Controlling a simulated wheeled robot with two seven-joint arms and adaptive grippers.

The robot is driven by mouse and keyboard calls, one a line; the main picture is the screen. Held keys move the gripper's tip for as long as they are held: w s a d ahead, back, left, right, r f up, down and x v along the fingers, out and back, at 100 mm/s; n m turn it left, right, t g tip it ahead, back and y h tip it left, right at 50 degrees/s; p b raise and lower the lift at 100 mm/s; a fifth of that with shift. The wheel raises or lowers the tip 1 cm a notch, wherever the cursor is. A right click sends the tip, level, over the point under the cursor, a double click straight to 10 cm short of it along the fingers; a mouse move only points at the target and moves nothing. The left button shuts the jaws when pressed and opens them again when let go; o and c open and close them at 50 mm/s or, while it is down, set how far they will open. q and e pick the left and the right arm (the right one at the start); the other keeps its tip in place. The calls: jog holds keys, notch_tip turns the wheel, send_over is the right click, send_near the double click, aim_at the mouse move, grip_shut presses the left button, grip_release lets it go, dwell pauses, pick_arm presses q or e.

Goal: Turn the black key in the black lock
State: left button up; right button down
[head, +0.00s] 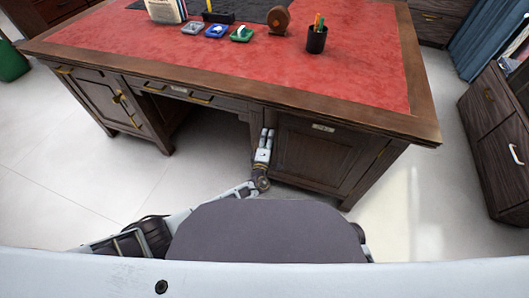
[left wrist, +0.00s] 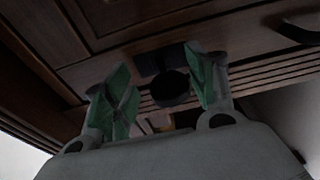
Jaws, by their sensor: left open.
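My left gripper (head: 266,134) points up at the front of the wooden desk, beside the left edge of its right cabinet. It is open. In the left wrist view, the green-padded fingers of the left gripper (left wrist: 165,82) stand apart. A dark round piece (left wrist: 171,89), which looks like the head of the black key, shows between them. Behind it is a dark blocky part (left wrist: 156,61) on the wood, probably the black lock. I cannot tell whether either finger touches the key. In the head view the key and lock cannot be made out. My right gripper is not in view.
The desk (head: 425,112) has a red leather top holding a pen cup (head: 316,40), a round brown object (head: 278,19) and small coloured items. A dark drawer cabinet (head: 492,140) stands at the right.

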pick_arm(q)
jog(key=s+a, duration=0.2)
jog(key=s, duration=0.9)
jog(key=shift+s, duration=0.3)
dwell(0.7)
